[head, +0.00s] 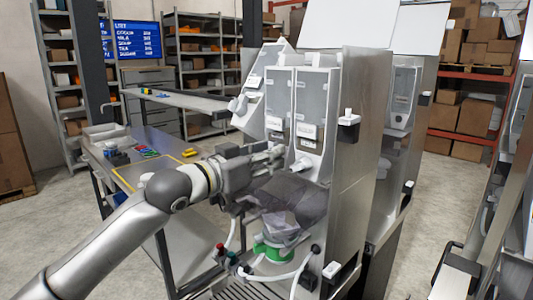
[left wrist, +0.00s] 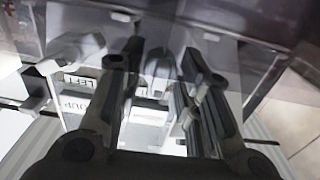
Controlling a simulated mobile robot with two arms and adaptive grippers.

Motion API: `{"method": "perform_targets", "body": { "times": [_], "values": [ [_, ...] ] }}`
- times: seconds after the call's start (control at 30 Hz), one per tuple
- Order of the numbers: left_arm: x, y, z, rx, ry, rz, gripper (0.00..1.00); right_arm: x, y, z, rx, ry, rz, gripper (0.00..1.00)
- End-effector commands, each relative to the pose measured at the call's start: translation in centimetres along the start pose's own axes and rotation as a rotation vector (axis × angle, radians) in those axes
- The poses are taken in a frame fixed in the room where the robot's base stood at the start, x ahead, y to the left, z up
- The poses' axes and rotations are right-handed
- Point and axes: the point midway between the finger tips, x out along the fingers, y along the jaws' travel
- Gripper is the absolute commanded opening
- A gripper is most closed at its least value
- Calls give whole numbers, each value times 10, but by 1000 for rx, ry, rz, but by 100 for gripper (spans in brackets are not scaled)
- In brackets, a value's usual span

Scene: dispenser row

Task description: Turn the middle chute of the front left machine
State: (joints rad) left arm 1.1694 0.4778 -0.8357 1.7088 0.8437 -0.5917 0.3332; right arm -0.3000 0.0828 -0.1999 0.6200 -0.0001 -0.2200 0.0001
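The front left machine (head: 360,150) is a steel frame holding grey-white bins with white spouts. Its left chute (head: 238,103) sticks out at the left, and its right chute (head: 302,164) hangs at the right. The middle chute is largely hidden in the head view behind my left gripper (head: 275,156). In the left wrist view a pale chute (left wrist: 158,66) lies between the two spread fingers of my left gripper (left wrist: 160,75). The fingers look apart, with gaps beside the chute; contact cannot be made out. My right gripper is not in view.
Below the gripper are a dark translucent funnel (head: 290,195), a green ring (head: 272,252) and white hoses. A steel table (head: 145,135) with small coloured items stands at left. A second machine (head: 405,130) stands behind at right. Shelving lines the back.

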Motion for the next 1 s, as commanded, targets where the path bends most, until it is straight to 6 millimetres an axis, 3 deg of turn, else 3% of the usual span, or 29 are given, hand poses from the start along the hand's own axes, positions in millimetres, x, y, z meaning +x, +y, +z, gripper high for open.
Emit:
{"method": "perform_targets", "body": {
  "times": [0.2,0.43,0.77,1.0],
  "values": [
    [0,0,0,0,0,0,31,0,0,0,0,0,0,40],
    [0,0,0,0,0,0,1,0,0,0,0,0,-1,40],
    [0,0,-1,50,0,0,1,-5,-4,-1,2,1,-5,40],
    [0,1,-2,202,-1,0,1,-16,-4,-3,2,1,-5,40]
  ]
}}
